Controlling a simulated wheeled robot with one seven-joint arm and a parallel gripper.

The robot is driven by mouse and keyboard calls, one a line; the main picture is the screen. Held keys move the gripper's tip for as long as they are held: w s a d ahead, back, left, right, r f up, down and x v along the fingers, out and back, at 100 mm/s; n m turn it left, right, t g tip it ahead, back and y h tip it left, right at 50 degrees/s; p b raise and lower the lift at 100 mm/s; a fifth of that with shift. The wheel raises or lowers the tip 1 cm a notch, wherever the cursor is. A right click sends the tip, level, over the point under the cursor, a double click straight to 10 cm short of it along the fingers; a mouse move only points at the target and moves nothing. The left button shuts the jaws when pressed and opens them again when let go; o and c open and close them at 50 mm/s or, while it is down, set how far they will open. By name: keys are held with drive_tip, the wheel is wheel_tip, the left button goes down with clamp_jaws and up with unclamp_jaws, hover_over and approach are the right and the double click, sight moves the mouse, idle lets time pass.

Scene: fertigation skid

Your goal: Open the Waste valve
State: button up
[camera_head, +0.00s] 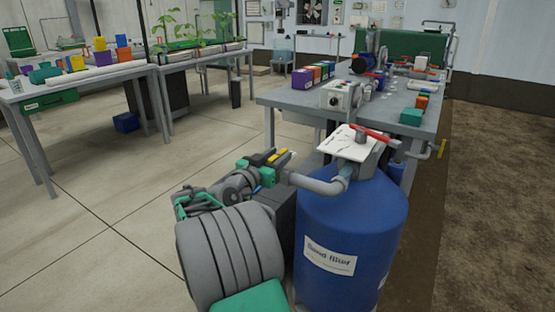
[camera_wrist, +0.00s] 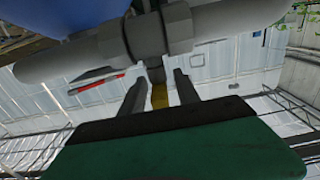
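No label reading Waste can be made out in either view. A grey pipe (camera_head: 318,184) with a thick collar leaves the blue sand filter's top towards my gripper (camera_head: 284,158). In the wrist view this grey pipe (camera_wrist: 225,22) and its collar cross the top. My gripper (camera_wrist: 158,95) is just below the collar, its two dark fingers apart. A narrow yellow piece (camera_wrist: 159,97) shows in the gap between them; I cannot tell whether they touch it. A red lever (camera_head: 368,132) lies over a white plate (camera_head: 345,142) on top of the filter.
The blue sand filter (camera_head: 350,235) stands close to the right of my arm. Behind it is a grey bench (camera_head: 290,100) with a grey control box (camera_head: 340,96) and coloured boxes (camera_head: 312,74). Another bench (camera_head: 75,82) stands at left. The floor (camera_head: 95,215) at left is clear.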

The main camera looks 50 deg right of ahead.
drive_tip(key=shift+d, duration=0.1)
clamp_jaws()
idle(0.3)
